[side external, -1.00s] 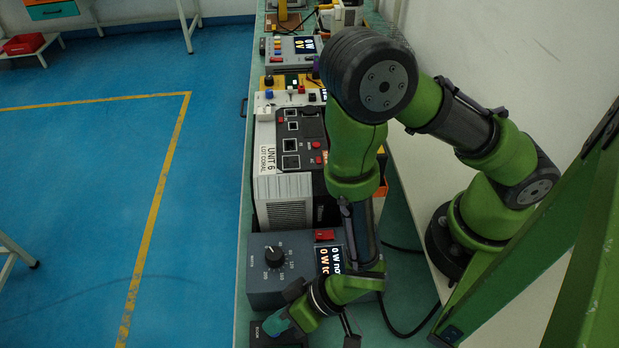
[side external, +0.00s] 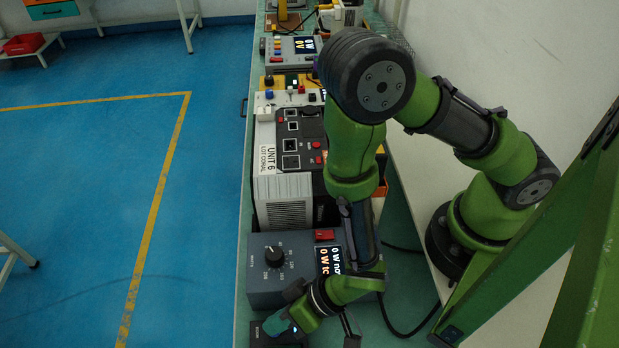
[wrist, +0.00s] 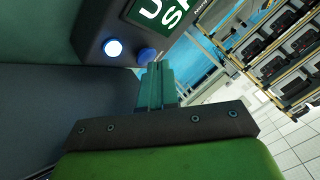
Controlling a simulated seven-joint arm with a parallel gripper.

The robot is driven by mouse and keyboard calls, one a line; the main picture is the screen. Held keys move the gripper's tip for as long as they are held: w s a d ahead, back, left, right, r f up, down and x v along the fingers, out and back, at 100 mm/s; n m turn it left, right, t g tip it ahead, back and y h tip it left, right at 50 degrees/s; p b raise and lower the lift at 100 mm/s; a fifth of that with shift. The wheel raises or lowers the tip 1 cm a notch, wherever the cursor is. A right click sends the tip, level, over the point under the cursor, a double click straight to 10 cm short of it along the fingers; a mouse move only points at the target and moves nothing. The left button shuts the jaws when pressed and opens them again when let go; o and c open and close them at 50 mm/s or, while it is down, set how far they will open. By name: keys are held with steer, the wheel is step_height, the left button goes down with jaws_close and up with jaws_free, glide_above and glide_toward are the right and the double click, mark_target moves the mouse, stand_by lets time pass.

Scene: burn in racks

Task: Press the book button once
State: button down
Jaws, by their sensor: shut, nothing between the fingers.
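A small dark box (side external: 262,338) sits at the near end of the bench, partly cut off and partly behind my gripper (side external: 276,325). In the wrist view the dark box (wrist: 90,30) carries a blue button (wrist: 147,55), a glowing white round light or button (wrist: 114,48) and a green screen (wrist: 158,10) with cropped white letters. My gripper (wrist: 157,70) is shut and empty. Its teal fingertips are at the blue button and overlap its lower edge in the wrist view. I cannot tell whether they press it. No book label is readable on either round part.
A grey box with a black knob (side external: 274,256), a red switch (side external: 324,235) and a lit display (side external: 330,262) stands just behind. Unit 6 (side external: 285,185) stands beyond it. A black cable (side external: 400,330) lies to the right. The blue floor is left of the bench.

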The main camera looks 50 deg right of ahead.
steer(key=shift+r, duration=0.55)
steer(key=shift+r, duration=2.5)
